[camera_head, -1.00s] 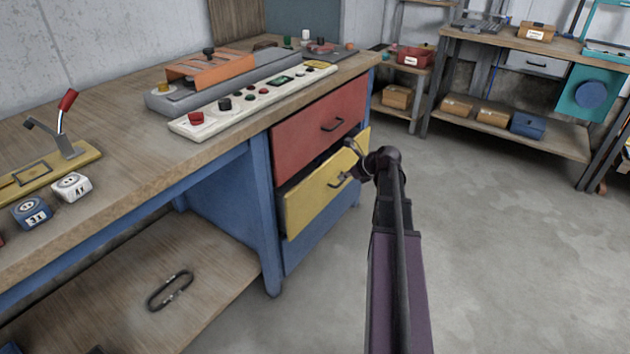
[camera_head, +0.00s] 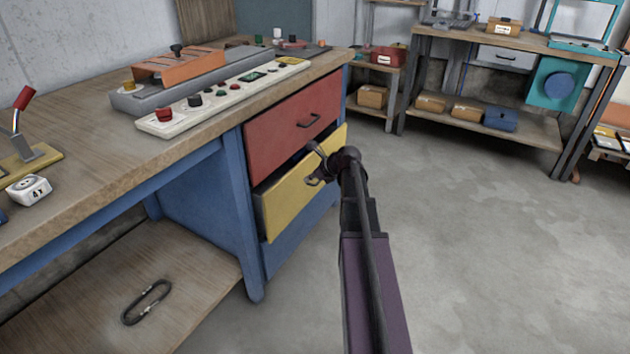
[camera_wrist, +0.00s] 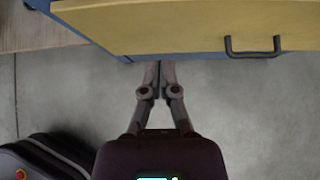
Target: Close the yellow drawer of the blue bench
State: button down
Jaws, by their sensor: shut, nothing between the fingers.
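The yellow drawer (camera_head: 290,203) of the blue bench (camera_head: 207,200) stands partly open, below the shut red drawer (camera_head: 290,132). In the wrist view its yellow front (camera_wrist: 190,28) fills the top, with a dark handle (camera_wrist: 252,47) at the right.
The worktop holds a control panel (camera_head: 220,97), an orange device (camera_head: 180,66) and a white block (camera_head: 29,189). A black carabiner (camera_head: 147,302) lies on the lower shelf. The floor (camera_head: 480,230) to the right is clear, up to a second bench (camera_head: 480,128) at the back.

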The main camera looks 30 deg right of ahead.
aim_at(287, 180)
jog(key=w, duration=0.1)
jog(key=w+a+f+b, duration=0.1)
jog(key=w, duration=0.1)
jog(key=w+a+f, duration=0.1)
jog(key=shift+w+a+f+b, duration=0.15)
jog(key=shift+w+b, duration=0.2)
jog(key=shift+w+a, duration=0.35)
jog(key=shift+w, duration=0.2)
